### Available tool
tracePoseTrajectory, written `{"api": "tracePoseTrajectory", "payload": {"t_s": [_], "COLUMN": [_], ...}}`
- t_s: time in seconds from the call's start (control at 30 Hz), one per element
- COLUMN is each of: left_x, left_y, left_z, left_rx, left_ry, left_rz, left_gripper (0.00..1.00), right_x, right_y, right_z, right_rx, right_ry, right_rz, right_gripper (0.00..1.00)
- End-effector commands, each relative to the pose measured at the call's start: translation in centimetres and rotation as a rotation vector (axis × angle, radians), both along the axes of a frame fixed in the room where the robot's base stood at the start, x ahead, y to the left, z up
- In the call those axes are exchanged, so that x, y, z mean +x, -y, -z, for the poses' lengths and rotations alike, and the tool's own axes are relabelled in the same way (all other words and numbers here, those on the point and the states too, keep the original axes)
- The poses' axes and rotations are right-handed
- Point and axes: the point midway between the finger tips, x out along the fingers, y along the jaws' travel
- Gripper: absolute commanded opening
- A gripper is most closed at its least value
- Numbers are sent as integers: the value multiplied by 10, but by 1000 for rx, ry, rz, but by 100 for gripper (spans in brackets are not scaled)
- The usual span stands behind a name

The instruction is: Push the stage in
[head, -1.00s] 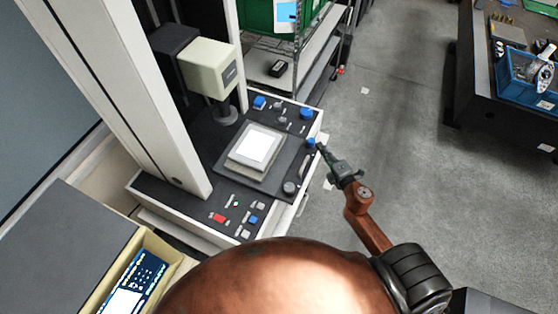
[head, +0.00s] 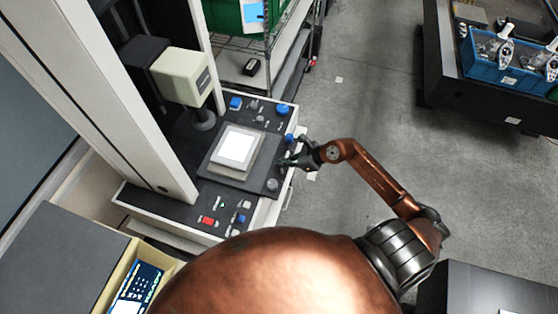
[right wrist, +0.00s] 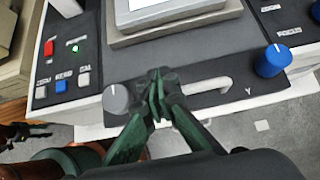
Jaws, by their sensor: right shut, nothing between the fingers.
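The stage (head: 212,170) is a dark flat plate on the measuring machine, bearing a grey block with a bright white square top (head: 237,146). Its front edge carries a grey knob (right wrist: 117,98), a pale bar handle (right wrist: 208,86) and a blue knob (right wrist: 273,60). My right gripper (head: 284,162) is shut and empty at this front edge. In the right wrist view its fingertips (right wrist: 158,78) lie between the grey knob and the handle, close to the handle's left end. I cannot tell whether they touch the stage.
A control panel with a red button (head: 208,221) lies on the near side of the stage. A cream measuring head (head: 181,76) stands behind the stage. A wire shelf (head: 245,84) is at the back.

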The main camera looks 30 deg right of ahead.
Motion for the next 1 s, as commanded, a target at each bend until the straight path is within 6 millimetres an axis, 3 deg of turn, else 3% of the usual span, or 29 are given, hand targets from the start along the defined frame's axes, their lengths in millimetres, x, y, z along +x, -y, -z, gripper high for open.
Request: {"api": "tracePoseTrajectory", "payload": {"t_s": [0.37,0.6,1.0], "left_x": [2,3,3], "left_y": [0,0,0], "left_z": [-20,-33,-34], "left_rx": [-1,0,0], "left_ry": [4,4,4], "left_rz": [0,1,1], "left_gripper": [40,40,40], "right_x": [43,66,70], "right_y": [-40,-59,-62], "right_z": [48,46,49], "right_rx": [9,6,4], "right_ry": [0,2,0], "right_rz": [3,3,3], "right_gripper": [0,0,0]}}
